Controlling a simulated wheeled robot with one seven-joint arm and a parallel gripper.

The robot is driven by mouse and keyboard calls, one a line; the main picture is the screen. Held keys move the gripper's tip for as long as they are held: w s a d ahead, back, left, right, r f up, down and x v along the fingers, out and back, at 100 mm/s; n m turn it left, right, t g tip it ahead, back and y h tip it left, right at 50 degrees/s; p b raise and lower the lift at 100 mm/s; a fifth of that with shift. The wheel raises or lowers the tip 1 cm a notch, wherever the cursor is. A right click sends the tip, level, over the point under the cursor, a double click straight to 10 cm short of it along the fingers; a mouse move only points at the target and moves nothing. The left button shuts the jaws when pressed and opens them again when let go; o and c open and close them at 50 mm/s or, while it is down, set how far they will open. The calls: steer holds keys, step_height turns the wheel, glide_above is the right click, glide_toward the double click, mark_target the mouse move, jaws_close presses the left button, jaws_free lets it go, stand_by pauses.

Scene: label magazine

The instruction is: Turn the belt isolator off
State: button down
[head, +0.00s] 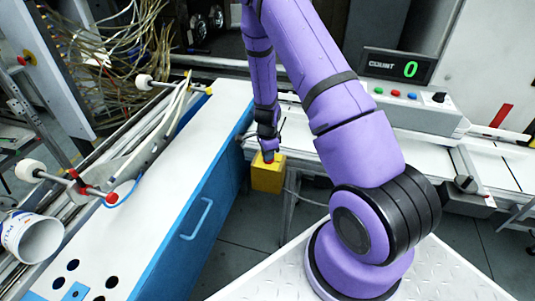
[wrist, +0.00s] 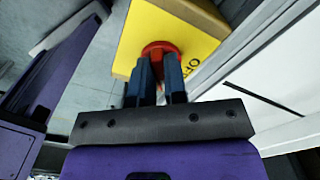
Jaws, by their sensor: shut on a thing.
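The belt isolator is a yellow box (head: 267,177) with a red knob (head: 268,159) on it, low beside the conveyor in the head view. In the wrist view the yellow box (wrist: 195,22) fills the top middle, with "OFF" lettering partly visible to the right of the red knob (wrist: 158,48). My gripper (wrist: 159,68) is at the knob, its two dark fingers shut on it. The fingers hide part of the knob, so its exact angle is hard to tell. In the head view my gripper (head: 268,150) reaches down onto the box from above.
A white and blue cabinet (head: 190,165) with a handle stands left of the box. A white conveyor (head: 480,165) runs behind and to the right. A counter display (head: 398,66) reading 0 and a button panel (head: 410,96) stand beyond my arm. Loose cables (head: 115,40) hang at upper left.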

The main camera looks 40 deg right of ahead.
steer(key=n, duration=0.5)
steer(key=shift+s+n, duration=0.1)
steer(key=shift+n, duration=0.2)
steer(key=n, duration=0.4)
steer(key=shift+s+n, duration=0.1)
steer(key=shift+n, duration=0.3)
steer(key=c, duration=1.2)
jaws_free()
steer(key=shift+o, duration=0.2)
step_height(320, 180, up, 11)
